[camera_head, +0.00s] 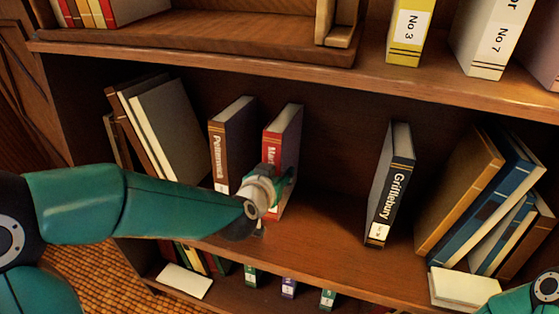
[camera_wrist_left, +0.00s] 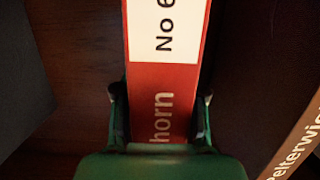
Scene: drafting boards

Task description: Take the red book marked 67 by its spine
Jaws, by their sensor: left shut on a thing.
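The red book (camera_head: 287,140) stands upright on the middle shelf, with its spine facing out; the title starts "Ma" in the head view. In the left wrist view the red spine (camera_wrist_left: 162,85) shows "horn" and a white label reading "No 6", the rest cut off by the frame edge. My left gripper (camera_head: 277,188) is at the lower part of this spine and hides it in the head view. In the left wrist view its fingers (camera_wrist_left: 161,100) lie on both sides of the spine, shut on the book. My right gripper is out of view.
The brown "Pelterwick" book (camera_head: 231,140) stands close to the left of the red book. The black "Grittlebury" book (camera_head: 391,185) stands to the right, with free shelf between. Leaning books fill both ends (camera_head: 165,125) (camera_head: 490,200). An upper shelf (camera_head: 450,88) runs above.

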